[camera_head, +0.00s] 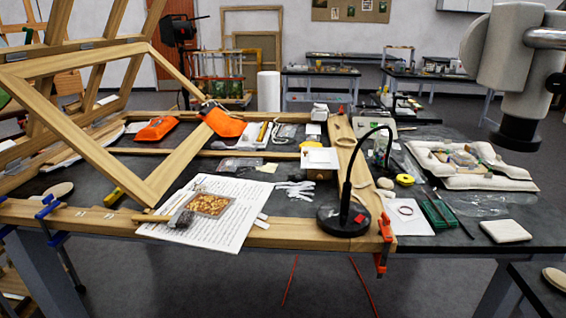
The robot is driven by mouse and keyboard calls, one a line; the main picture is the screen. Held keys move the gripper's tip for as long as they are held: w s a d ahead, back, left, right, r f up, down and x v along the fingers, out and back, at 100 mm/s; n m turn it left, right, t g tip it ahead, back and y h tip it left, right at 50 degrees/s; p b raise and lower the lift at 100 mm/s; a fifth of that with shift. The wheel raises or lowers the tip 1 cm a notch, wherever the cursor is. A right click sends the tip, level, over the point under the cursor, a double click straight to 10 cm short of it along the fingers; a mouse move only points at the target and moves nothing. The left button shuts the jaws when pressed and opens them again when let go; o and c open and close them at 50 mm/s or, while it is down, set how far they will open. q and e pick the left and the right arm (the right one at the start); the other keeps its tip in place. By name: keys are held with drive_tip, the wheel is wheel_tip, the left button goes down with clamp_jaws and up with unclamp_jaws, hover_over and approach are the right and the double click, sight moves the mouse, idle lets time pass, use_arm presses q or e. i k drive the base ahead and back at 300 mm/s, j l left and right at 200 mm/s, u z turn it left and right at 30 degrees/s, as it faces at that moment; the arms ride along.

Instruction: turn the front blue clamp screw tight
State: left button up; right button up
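A blue clamp (48,208) grips the front wooden rail of the frame at the left, near the table's front edge. Its upper blue part stands above the rail, and another blue part shows below the rail. A dark rod runs down from there. I cannot tell how tight the screw is. More blue shows at the far left edge, partly cut off. An orange clamp (383,240) is on the front right corner of the wooden frame. Neither of my grippers is in view.
A tilted wooden frame (160,190) stands just behind the blue clamp. A printed sheet (212,236) and a black lamp (341,217) lie to its right. A large white device (500,60) with a black lower end hangs at the upper right. The floor in front is open.

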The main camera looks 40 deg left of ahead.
sight(47, 200)
drive_tip(key=u, duration=2.65)
